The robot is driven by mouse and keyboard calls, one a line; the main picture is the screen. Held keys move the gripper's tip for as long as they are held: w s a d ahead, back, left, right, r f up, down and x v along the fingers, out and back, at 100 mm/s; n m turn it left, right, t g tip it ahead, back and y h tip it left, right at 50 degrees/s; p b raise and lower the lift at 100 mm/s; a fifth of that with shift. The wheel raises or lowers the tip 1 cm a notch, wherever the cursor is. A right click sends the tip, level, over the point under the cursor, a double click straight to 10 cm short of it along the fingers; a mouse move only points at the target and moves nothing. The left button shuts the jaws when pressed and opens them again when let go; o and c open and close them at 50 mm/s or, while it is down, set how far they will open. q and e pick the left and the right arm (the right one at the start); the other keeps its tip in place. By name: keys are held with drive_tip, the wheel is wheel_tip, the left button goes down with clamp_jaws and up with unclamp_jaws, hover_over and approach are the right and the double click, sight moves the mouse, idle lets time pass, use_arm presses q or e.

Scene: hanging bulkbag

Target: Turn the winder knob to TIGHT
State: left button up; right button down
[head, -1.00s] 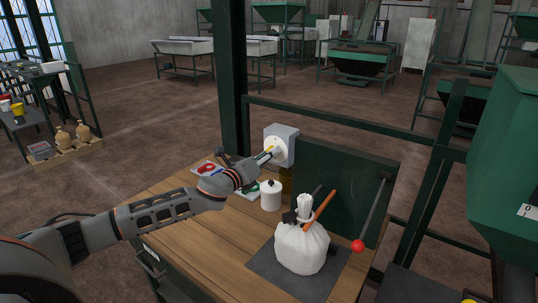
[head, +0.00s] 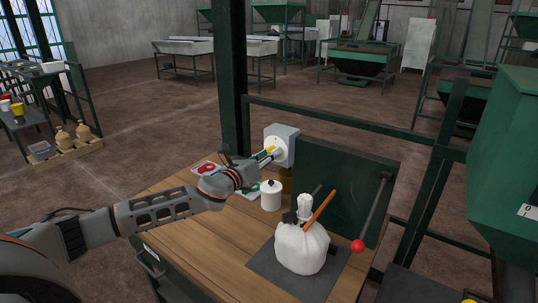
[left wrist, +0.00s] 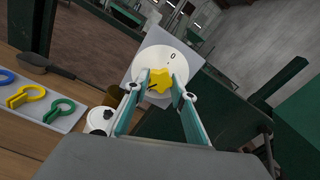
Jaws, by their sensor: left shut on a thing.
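The winder is a grey box (head: 283,136) with a round white dial plate (head: 281,151), mounted at the back of the wooden bench. In the left wrist view its yellow star-shaped knob (left wrist: 160,80) sits in front of the white dial (left wrist: 168,62), with a dark pointer mark on the knob. A "0" shows on the dial's upper part; no TIGHT label is readable. My left gripper (head: 268,154) reaches the dial from the left. In the left wrist view its two teal fingers (left wrist: 160,88) are shut on the knob, one on each side. My right gripper is not in view.
On the bench (head: 205,238) stand a white lidded pot (head: 271,195) and a tied white bag (head: 301,247) on a dark mat (head: 262,262). A green panel (head: 345,190) stands behind them. In the left wrist view, coloured clips lie on a grey tray (left wrist: 62,122) beside a dark trowel (left wrist: 55,68).

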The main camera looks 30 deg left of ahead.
use_arm(q)
drive_tip(key=o, duration=1.1)
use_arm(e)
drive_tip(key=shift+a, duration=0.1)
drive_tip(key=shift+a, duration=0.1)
use_arm(q)
drive_tip(key=s, duration=0.4)
drive_tip(key=s+a, duration=0.1)
drive_tip(key=s, duration=0.7)
drive_tip(key=shift+a, duration=0.3)
